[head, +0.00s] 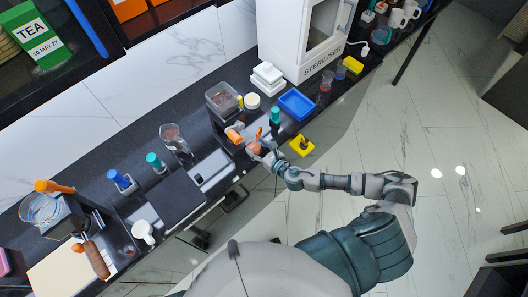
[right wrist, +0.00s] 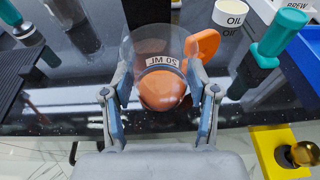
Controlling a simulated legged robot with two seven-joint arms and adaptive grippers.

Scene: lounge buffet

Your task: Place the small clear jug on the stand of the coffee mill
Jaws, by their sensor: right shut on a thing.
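My right gripper (right wrist: 160,105) is shut on the small clear jug (right wrist: 150,43) in the right wrist view. The jug's label reads upside down there, and a rounded orange shape (right wrist: 162,92) shows at its lower part. I cannot tell whether that shape belongs to the jug. In the head view my right gripper (head: 262,153) is at the counter's front edge, with orange parts close by. A dark-framed clear box with brown contents (head: 221,97) stands just behind, and a clear vessel with brown contents (head: 172,138) stands further left. I cannot tell which is the coffee mill; its stand is not clearly visible. My left gripper is out of view.
An orange paddle-like part (right wrist: 204,46) is right beside the jug. A green-topped piece (right wrist: 283,32) and an oil tub (right wrist: 230,13) are to its right. A blue tray (head: 297,104), a yellow block (head: 301,146) and the steriliser (head: 306,45) lie right of the gripper.

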